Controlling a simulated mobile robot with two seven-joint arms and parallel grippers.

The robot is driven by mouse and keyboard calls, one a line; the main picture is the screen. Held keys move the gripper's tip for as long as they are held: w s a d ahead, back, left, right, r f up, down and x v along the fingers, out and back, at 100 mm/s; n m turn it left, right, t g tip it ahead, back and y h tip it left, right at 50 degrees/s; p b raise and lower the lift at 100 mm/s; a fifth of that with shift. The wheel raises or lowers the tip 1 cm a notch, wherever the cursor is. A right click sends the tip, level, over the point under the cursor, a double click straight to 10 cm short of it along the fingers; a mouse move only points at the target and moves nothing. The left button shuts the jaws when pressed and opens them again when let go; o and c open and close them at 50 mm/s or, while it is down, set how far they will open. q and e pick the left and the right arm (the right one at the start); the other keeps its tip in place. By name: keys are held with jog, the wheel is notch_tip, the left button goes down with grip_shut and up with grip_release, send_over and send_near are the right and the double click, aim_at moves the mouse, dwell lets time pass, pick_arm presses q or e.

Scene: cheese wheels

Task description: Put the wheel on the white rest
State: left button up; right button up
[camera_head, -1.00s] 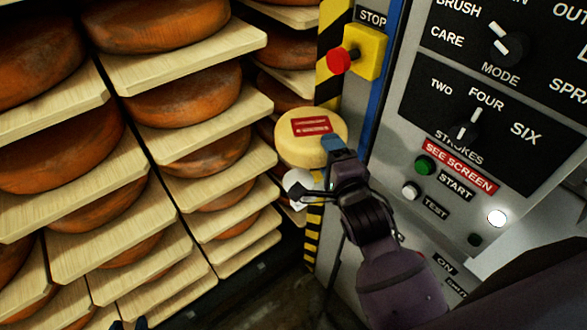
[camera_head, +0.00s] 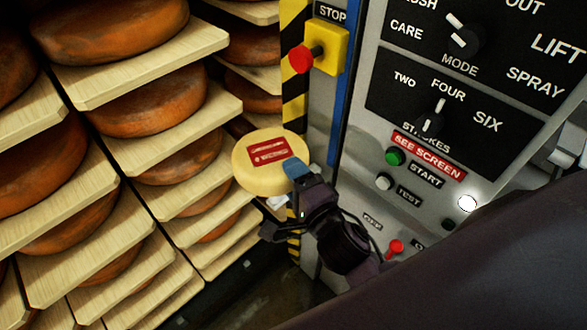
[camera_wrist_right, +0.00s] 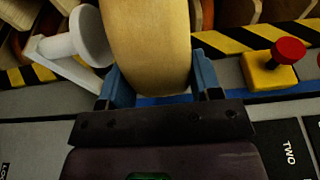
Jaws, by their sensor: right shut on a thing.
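A pale yellow cheese wheel (camera_head: 243,177) with a red label faces up in the head view. My right gripper (camera_head: 296,170) is shut on its near right edge with blue fingers. In the right wrist view the wheel (camera_wrist_right: 150,35) fills the space between the fingers of my right gripper (camera_wrist_right: 160,80). The white rest (camera_wrist_right: 90,38) is beside the wheel there, to its left, with a round white head and an arm. In the head view only a bit of the white rest (camera_head: 277,202) shows below the wheel. I cannot tell whether they touch. My left gripper is not in view.
Shelves of orange-brown wheels on wooden boards (camera_head: 150,67) stand close at the left. A grey control panel (camera_head: 350,165) is close at the right. A yellow box with a red stop button (camera_head: 302,58) juts out above the wheel, beside a striped post (camera_head: 294,108).

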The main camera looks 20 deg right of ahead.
jog(key=shift+f+b, duration=0.4)
jog(key=shift+f, duration=1.35)
jog(key=shift+f, duration=0.15)
jog(key=o, duration=1.5)
jog(key=shift+f, duration=0.1)
jog(key=shift+o, duration=0.2)
jog(key=s+d+b, duration=0.1)
jog(key=s+b, duration=0.1)
jog(key=s, duration=1)
jog(key=w+d+f+n+g+h, duration=0.1)
jog(key=d+f+n+g, duration=0.2)
jog(key=f+n, duration=0.6)
jog(key=w+d+f+n+g, duration=0.1)
jog(key=d+f+n+g, duration=0.2)
jog(key=d+f+n, duration=0.3)
notch_tip(320, 180, down, 3)
jog(key=n, duration=0.3)
jog(key=shift+w+d+f+h, duration=0.15)
jog(key=shift+w+d+h, duration=0.2)
jog(key=shift+h, duration=0.05)
